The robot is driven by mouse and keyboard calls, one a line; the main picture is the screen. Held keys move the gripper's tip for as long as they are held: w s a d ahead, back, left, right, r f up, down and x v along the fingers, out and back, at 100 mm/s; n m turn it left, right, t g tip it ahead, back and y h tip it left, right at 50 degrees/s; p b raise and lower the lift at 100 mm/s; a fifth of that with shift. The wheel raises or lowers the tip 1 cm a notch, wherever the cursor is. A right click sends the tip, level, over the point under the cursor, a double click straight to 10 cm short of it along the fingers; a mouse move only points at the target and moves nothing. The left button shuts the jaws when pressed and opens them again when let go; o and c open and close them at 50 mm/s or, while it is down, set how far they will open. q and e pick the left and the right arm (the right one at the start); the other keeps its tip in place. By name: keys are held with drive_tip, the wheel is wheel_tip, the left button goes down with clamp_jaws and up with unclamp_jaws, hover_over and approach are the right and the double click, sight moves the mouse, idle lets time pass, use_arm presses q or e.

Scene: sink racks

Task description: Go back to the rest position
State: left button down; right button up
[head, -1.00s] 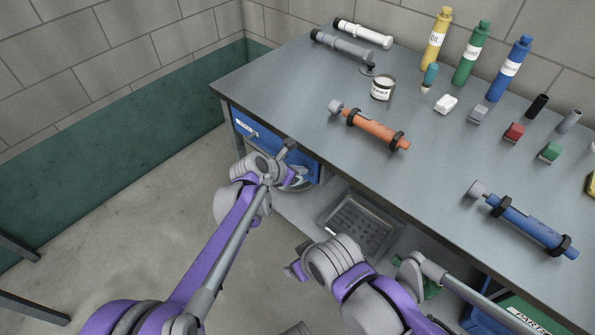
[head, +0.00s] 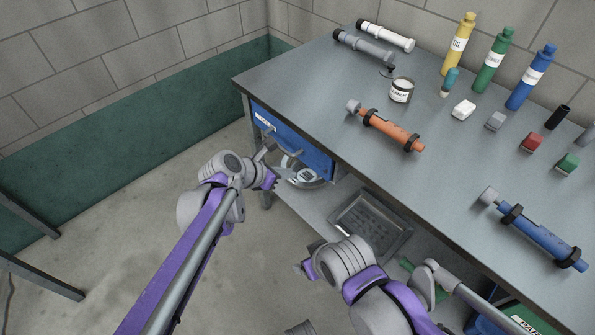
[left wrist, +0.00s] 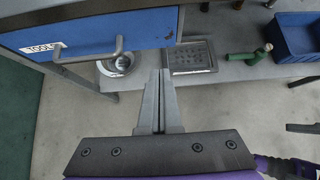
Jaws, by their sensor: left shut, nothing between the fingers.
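My left gripper (head: 266,151) is in front of the blue drawer (head: 308,149) at the left end of the workbench. In the left wrist view the fingers of the left gripper (left wrist: 160,84) are together with nothing between them. They are apart from the drawer's grey handle (left wrist: 85,60), which is left of the fingers in that view. My right arm is low in front of the bench. Its gripper end (head: 305,268) is mostly hidden, and its fingers cannot be made out.
The workbench (head: 300,90) carries an orange cylinder (head: 392,131), a blue cylinder (head: 540,240), bottles and small blocks. Below are a shelf with a grey tray (head: 371,226) and a round metal dish (head: 305,177). Open floor (head: 90,270) lies left of the bench.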

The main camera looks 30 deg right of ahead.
use_arm(q)
drive_tip(key=shift+s+a+r, duration=0.1)
drive_tip(key=shift+a+r, duration=0.15)
drive_tip(key=shift+a, duration=0.1)
drive_tip(key=s+a+r+m+t+y+p, duration=0.1)
drive_tip(key=a+r+m+p, duration=0.15)
drive_tip(key=a, duration=0.35)
drive_tip(key=s+a+r+m+y+p, duration=0.1)
drive_tip(key=s+a+r+m, duration=0.15)
drive_tip(key=a, duration=0.45)
drive_tip(key=s+a+r+m+y+p, duration=0.1)
drive_tip(key=s+a+m+y+p, duration=0.1)
drive_tip(key=s+a+m, duration=0.3)
drive_tip(key=s+a+r+m+t+y+p, duration=0.1)
drive_tip(key=s+a+m, duration=0.4)
drive_tip(key=a, duration=0.7)
drive_tip(key=s+a+m+t+y+p, duration=0.1)
drive_tip(key=s+a+m+y+p, duration=0.3)
drive_tip(key=a, duration=0.5)
drive_tip(key=shift+s+a+r+m+p, duration=0.25)
drive_tip(key=shift+s+r+m+p, duration=0.25)
drive_tip(key=shift+s+m, duration=0.55)
